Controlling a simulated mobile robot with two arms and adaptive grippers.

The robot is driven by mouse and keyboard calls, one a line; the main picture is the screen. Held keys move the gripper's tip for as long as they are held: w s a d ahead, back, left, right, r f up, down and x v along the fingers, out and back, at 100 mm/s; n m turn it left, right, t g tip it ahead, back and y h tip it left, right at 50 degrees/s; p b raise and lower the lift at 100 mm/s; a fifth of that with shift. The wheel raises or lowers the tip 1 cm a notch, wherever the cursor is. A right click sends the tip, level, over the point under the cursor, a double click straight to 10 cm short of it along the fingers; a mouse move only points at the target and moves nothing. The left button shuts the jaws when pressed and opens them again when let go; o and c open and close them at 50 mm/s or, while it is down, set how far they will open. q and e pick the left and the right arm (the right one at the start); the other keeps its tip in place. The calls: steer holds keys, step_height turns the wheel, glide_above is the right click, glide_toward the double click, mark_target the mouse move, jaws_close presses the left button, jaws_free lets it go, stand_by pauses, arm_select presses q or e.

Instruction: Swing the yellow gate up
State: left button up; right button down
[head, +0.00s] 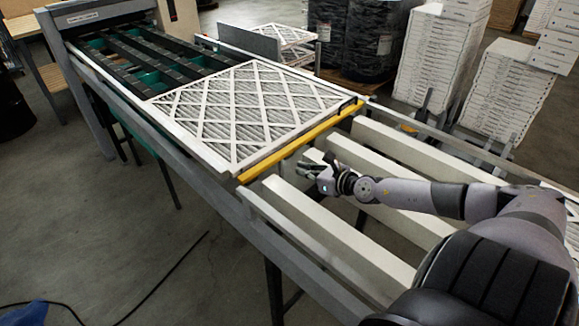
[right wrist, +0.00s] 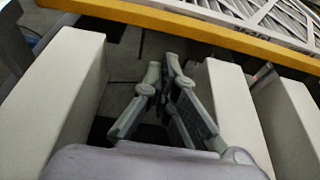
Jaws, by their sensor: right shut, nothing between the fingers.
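The yellow gate (head: 300,143) is a long bar lying across the conveyor, along the near edge of a white-framed filter (head: 245,105). In the right wrist view the gate (right wrist: 190,27) crosses the top of the picture, with the filter's printed edge (right wrist: 255,35) just behind it. My right gripper (head: 305,168) is shut and empty. It is on the near side of the gate, apart from it, low among the pale rails. Its closed fingers (right wrist: 163,65) point toward the gate between two rails. My left gripper is not in view.
Pale rails (head: 330,222) with open gaps run from the gate toward me. Beyond the filter is a dark roller bed (head: 150,55). White box stacks (head: 435,58) and black-wrapped drums (head: 365,40) stand behind. The floor at left is mostly clear, with a cable.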

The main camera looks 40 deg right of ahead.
steer(key=shift+a+x, duration=0.2)
steer(key=shift+x, duration=2.8)
steer(key=shift+d, duration=0.1)
